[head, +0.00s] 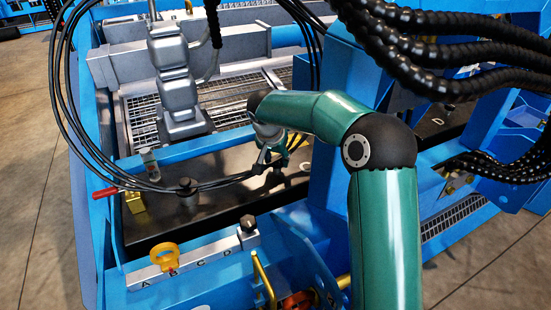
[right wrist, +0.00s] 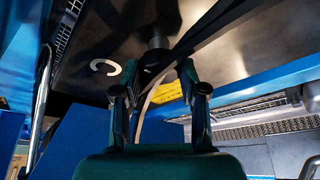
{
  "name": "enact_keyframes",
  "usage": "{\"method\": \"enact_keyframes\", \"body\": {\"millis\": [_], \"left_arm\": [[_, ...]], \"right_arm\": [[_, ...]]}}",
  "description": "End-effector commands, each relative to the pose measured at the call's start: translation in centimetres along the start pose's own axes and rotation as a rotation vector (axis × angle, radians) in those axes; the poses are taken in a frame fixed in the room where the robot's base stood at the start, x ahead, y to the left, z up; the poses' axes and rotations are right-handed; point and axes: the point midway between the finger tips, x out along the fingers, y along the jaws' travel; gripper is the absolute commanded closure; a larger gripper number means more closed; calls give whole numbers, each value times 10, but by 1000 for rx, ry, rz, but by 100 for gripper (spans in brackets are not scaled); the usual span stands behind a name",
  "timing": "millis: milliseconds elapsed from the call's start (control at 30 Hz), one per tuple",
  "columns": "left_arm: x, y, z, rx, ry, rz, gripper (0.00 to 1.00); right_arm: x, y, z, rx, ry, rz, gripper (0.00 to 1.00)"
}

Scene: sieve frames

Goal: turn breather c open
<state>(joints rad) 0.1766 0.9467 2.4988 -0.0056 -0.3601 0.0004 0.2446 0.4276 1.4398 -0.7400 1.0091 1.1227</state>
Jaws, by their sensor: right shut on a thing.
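Breather c (right wrist: 157,44) is a dark cylinder on the black plate (right wrist: 225,45), beside a white letter C (right wrist: 105,67) in the right wrist view. My right gripper (right wrist: 160,70) has its fingertips on both sides of it and is shut on it. In the head view the right gripper (head: 268,162) reaches down to the black plate (head: 225,200), and the breather there is mostly hidden by the gripper and hoses. Which way the breather is turned cannot be told. My left gripper is not in view.
Black hoses (head: 68,110) loop across the plate and pass close to the right gripper. Another dark knob (head: 187,187) stands left of it. A blue post (head: 335,130) stands right of the gripper.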

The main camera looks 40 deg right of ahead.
Motion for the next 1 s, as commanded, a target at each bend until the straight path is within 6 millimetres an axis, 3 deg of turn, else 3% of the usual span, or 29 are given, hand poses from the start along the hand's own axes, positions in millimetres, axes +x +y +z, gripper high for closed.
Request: {"method": "enact_keyframes", "body": {"millis": [33,167,567,767,1000], "left_arm": [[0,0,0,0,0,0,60],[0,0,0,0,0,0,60],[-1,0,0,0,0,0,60],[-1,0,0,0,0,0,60],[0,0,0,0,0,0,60]], "right_arm": [[-2,-3,-2,-2,8,-10,55],[-1,-2,-2,-2,7,-8,33],[-4,-1,-1,0,4,-3,33],[-30,-2,-2,1,7,-7,33],[-78,-2,-1,0,6,-8,33]]}}
